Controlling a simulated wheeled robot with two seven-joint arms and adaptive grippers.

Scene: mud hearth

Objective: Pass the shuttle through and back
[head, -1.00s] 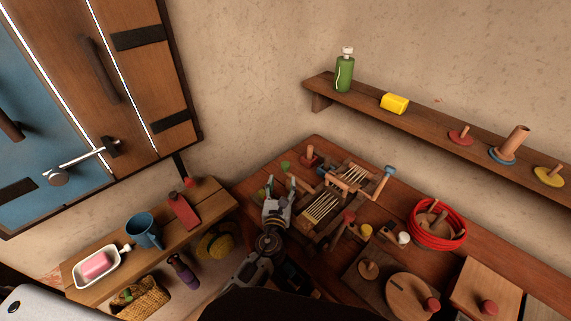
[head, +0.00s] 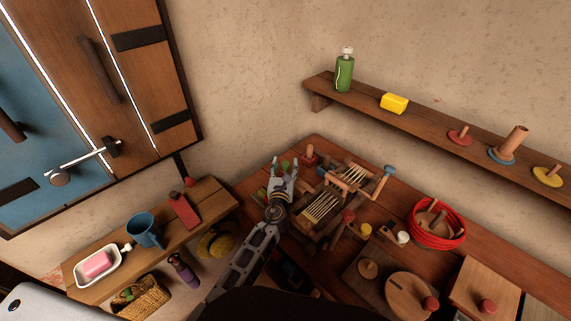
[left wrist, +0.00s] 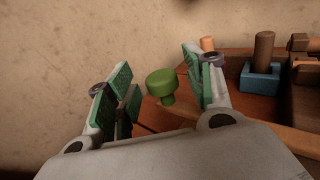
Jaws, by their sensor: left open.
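A small wooden loom (head: 323,206) with pale threads stands on the workbench in the head view. My left gripper (head: 286,168) is open beside the loom's left end. In the left wrist view, a green knob (left wrist: 161,84) shows between the spread fingers and beyond them, apart from both. A wooden strip (left wrist: 230,130) runs beside it to the right. I cannot tell whether the knob belongs to the shuttle; no shuttle is clearly made out, and my gripper hides part of that area. My right gripper is not in view.
A blue block with a brown peg (left wrist: 260,77) stands right of the knob. A red coil (head: 437,240), a round board (head: 405,296) and a box (head: 480,285) fill the bench's right. A wall shelf (head: 435,115) runs above; a side shelf (head: 215,200) stands left.

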